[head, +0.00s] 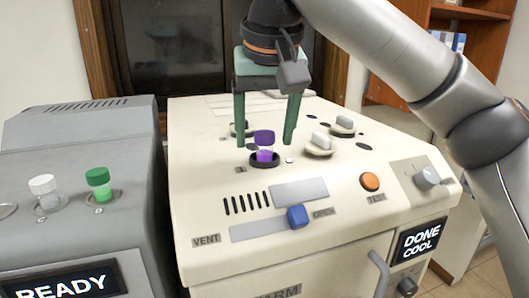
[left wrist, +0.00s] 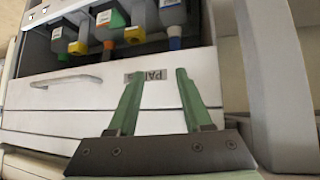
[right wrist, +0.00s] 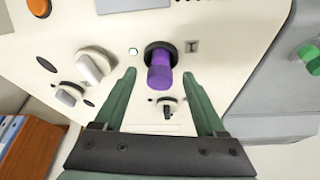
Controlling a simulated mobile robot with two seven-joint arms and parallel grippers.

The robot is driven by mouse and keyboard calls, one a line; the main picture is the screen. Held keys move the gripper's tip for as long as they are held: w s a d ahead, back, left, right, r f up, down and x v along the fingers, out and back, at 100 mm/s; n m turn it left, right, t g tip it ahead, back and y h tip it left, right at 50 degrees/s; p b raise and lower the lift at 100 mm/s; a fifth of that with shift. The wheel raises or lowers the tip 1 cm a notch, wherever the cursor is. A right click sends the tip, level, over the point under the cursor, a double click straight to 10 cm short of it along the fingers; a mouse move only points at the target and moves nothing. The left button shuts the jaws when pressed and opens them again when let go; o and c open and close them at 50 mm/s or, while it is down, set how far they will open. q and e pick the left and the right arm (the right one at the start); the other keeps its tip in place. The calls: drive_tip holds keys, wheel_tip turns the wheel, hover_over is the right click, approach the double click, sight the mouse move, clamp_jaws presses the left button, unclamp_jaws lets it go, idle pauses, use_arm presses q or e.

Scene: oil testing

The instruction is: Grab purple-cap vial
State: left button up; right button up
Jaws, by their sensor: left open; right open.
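The purple-cap vial (head: 264,147) stands upright in a dark round socket on the top panel of the cream machine (head: 205,215). My right gripper (head: 265,142) is open above and around it, with one green finger on each side and the cap between them. In the right wrist view the purple-cap vial (right wrist: 160,72) lies between and beyond the fingertips of the right gripper (right wrist: 167,75), with gaps on both sides. My left gripper (left wrist: 156,72) is open and empty, facing a white drawer front in the left wrist view. It does not show in the head view.
A grey machine (head: 130,225) at the left holds a white-cap vial (head: 45,187) and a green-cap vial (head: 98,181). Bottles (left wrist: 135,35) hang above the drawer.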

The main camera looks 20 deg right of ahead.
drive_tip(key=shift+w+f, duration=0.15)
drive_tip(key=shift+f, duration=0.35)
drive_tip(key=shift+c, duration=0.2)
clamp_jaws()
